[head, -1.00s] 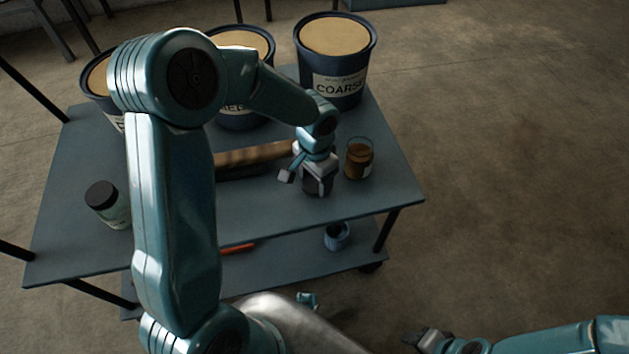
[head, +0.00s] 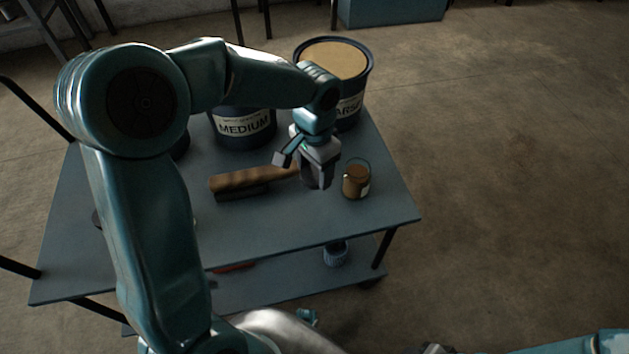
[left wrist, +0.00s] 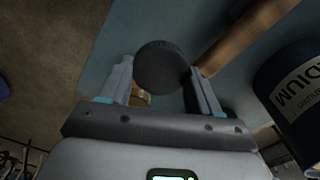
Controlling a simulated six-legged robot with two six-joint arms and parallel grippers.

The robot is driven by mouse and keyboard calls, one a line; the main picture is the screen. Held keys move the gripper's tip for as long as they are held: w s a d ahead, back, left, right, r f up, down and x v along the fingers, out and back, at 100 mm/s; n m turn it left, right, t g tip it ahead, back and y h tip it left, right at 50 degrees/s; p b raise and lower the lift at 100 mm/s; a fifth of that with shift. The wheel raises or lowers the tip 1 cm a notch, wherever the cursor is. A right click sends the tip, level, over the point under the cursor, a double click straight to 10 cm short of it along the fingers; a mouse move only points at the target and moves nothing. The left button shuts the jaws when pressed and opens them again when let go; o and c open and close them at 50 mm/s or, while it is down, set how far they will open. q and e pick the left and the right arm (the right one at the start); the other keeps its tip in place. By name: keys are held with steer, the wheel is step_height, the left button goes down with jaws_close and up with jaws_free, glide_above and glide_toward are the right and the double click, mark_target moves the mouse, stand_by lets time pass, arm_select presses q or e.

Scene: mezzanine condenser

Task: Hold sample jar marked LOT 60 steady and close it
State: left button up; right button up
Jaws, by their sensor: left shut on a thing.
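A small glass jar (head: 355,183) with brown contents and a pale label stands upright and looks open on the cart top; its label is too small to read. My left gripper (head: 317,183) is shut on a dark round lid, just left of the jar and apart from it. In the left wrist view the black lid (left wrist: 162,67) sits between the two fingers, and part of the jar (left wrist: 141,98) shows behind the left finger. Only a dark tip of my right gripper (head: 436,349) shows at the bottom edge, far from the jar.
A wooden-looking roller or brush (head: 240,180) lies left of the gripper. Bins marked MEDIUM (head: 243,127) and, partly hidden, COARSE (head: 352,105) stand behind. The cart top (head: 280,228) is clear in front. A blue cup-like item (head: 335,255) is on the lower shelf.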

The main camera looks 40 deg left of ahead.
mark_target(315, 173)
arm_select(q)
step_height(315, 173, up, 8)
steer(key=shift+r+p, duration=0.1)
steer(key=shift+p, duration=0.65)
steer(key=w+d+n, duration=0.2)
steer(key=w+d, duration=0.3)
steer(key=d, duration=0.2)
steer(key=shift+f+n, duration=0.4)
steer(key=shift+d, duration=0.15)
